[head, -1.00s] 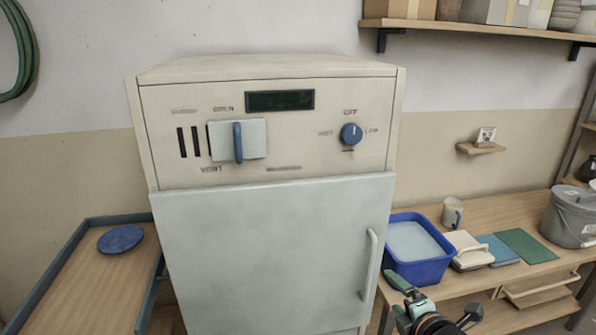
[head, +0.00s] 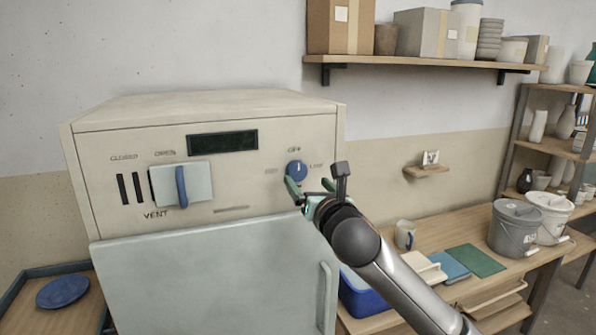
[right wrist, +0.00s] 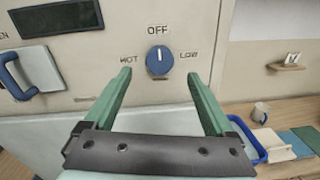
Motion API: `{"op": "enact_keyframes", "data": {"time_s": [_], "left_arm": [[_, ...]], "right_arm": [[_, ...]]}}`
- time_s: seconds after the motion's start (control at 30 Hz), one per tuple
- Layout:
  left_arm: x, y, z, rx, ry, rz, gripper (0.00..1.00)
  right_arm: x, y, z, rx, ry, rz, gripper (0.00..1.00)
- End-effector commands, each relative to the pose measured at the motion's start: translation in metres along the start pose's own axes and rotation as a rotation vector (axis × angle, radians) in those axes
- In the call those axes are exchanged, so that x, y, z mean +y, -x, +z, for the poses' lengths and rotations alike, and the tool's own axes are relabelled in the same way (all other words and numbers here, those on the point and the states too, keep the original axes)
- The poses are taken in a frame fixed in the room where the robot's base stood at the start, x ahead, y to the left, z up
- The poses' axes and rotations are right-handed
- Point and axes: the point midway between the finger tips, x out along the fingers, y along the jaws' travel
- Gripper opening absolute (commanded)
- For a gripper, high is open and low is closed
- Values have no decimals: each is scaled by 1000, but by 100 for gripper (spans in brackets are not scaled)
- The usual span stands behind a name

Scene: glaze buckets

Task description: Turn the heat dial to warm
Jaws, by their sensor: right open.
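The heat dial (head: 297,171) is a round blue knob on the right of the cream front panel. It also shows in the right wrist view (right wrist: 159,62), its white mark pointing up to OFF, with HOT on its left and LOW on its right. The label below it is too small to read. My right gripper (head: 310,188) is in front of the panel, just below the dial. In the right wrist view its green fingers (right wrist: 159,78) are open and empty, one to each side of the dial and apart from it. My left gripper is out of view.
A vent slider with a blue handle (head: 181,187) is on the panel's left. The cabinet door (head: 210,285) below is shut, its handle (head: 324,295) near my right arm. A blue basin (head: 362,299) and a mug (head: 405,235) stand on the right bench.

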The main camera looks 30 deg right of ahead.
Motion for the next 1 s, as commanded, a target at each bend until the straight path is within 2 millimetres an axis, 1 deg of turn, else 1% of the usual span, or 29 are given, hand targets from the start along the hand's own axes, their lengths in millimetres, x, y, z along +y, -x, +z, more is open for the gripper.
{"op": "enact_keyframes", "data": {"time_s": [0.03,0.2,0.4,0.6,0.87,1.0], "left_arm": [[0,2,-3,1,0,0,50],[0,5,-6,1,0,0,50],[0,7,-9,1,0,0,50],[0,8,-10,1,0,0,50],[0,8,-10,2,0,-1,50],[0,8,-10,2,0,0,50]], "right_arm": [[0,-10,2,1,-5,-1,89],[0,-38,1,2,-4,-1,89],[0,-60,0,1,-3,0,89],[0,-69,0,0,-2,1,89],[0,-70,0,0,-2,1,89],[0,-70,0,0,-2,1,74]]}}
